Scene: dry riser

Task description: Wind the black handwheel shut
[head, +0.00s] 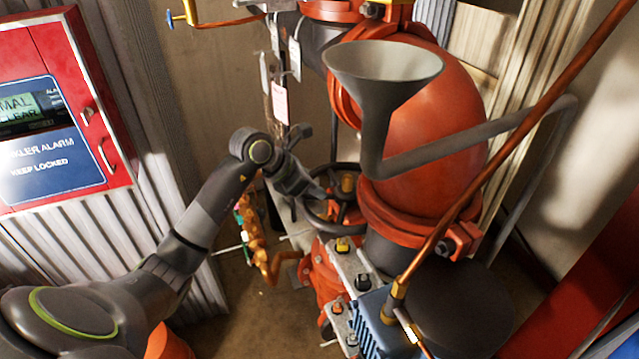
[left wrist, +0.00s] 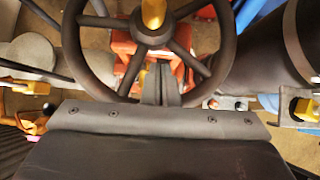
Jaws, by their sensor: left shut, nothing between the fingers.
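The black handwheel (head: 318,207) sits on a brass-coloured stem beside the large red pipe, partly hidden behind my left gripper in the head view. In the left wrist view the handwheel (left wrist: 222,62) fills the upper middle, with its spokes and yellow hub nut showing. My left gripper (head: 318,192) reaches over the wheel from the left. In the left wrist view the shut fingers of the left gripper (left wrist: 160,80) are together at the near side of the wheel, between spokes, with nothing held. Whether they touch a spoke or rim I cannot tell. My right gripper is not in view.
A red pipe body (head: 440,110) and a grey funnel with bent pipe (head: 385,75) stand close right of the wheel. A copper pipe (head: 480,190) crosses in front. A red alarm cabinet (head: 110,170) is on the left wall. Paper tags (head: 280,102) hang behind the gripper.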

